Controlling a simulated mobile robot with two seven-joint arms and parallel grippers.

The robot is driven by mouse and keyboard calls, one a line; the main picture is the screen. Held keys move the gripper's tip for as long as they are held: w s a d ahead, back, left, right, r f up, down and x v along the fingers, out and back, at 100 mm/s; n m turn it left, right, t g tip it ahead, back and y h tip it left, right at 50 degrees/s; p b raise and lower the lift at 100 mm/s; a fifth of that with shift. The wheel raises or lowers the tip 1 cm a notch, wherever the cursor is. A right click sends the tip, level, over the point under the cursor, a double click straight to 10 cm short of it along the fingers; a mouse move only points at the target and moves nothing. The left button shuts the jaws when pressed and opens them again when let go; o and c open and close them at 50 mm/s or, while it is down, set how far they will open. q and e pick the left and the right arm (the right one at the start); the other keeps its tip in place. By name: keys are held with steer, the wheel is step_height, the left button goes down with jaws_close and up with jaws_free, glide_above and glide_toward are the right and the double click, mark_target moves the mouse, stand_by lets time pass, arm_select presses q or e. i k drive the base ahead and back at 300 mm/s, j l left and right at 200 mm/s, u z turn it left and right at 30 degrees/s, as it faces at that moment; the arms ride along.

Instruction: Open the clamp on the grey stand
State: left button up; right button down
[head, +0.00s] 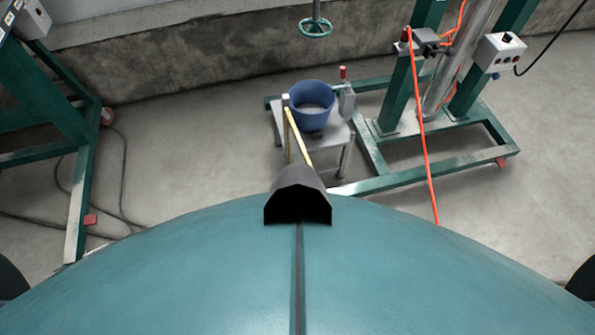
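A small grey stand (333,138) stands on the floor ahead, at the centre of the head view. A blue bucket (311,117) sits on its top. A grey clamp-like fitting (346,101) with a red upright handle (343,73) is at the stand's right rear, beside the bucket. Its jaws are too small to make out, so I cannot tell if it is open or shut. Neither of my grippers shows in this view.
A green frame (388,182) on the floor carries a grey column (446,75), a control box (499,50) and an orange hose (424,150). Another green frame (75,205) is at left. A green handwheel (316,29) hangs behind the bucket.

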mark_target(343, 69)
steer(key=i+j, duration=0.15)
steer(key=j, duration=0.25)
steer(key=i+j, duration=0.15)
steer(key=j, duration=0.2)
steer(key=i+j, duration=0.2)
steer(key=j, duration=0.2)
steer(key=i+j, duration=0.15)
steer(key=j, duration=0.25)
